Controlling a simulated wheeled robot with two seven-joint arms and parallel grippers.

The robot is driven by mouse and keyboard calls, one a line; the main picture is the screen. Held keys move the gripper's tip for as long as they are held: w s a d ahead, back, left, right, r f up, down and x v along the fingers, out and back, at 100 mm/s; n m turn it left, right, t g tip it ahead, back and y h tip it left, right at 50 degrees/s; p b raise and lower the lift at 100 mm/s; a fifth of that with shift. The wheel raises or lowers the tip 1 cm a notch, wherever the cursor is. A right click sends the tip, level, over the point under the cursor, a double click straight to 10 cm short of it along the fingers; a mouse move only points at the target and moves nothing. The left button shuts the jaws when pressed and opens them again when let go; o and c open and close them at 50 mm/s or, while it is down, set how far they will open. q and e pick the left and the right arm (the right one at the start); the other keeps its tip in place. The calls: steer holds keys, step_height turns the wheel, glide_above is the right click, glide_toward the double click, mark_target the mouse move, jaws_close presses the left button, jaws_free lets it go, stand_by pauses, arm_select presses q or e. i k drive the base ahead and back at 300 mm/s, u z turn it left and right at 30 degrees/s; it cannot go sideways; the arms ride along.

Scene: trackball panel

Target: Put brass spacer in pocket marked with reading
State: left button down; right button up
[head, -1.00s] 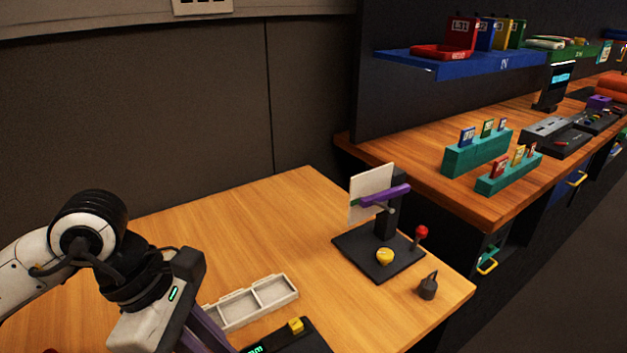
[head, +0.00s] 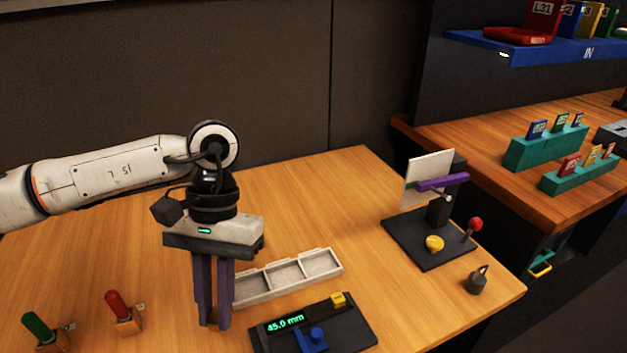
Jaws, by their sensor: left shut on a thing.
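My left gripper (head: 213,322) points straight down, just left of the tray, its purple fingers close together. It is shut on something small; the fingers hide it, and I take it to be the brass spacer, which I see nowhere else. The pale grey tray (head: 340,270) has three pockets in a row that look empty; I cannot read any marks on it. The dark gauge (head: 362,337) in front of the tray shows the green reading 45.0 mm (head: 286,323). It has a blue part and a yellow block on top. My right gripper is not in view.
A black stand (head: 405,235) with a white panel, purple bar, yellow knob and red-topped lever stands right of the tray. A small dark weight (head: 477,280) sits near the right edge. Green (head: 38,328) and red (head: 117,304) handled tools stand at the left. The table behind the tray is clear.

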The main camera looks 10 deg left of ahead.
mark_target(319, 268)
steer(key=k, duration=0.5)
steer(key=z, duration=1.35)
steer(key=i, duration=1.15)
steer(key=u, duration=2.35)
steer(key=i, duration=0.5)
steer(key=u, duration=0.05)
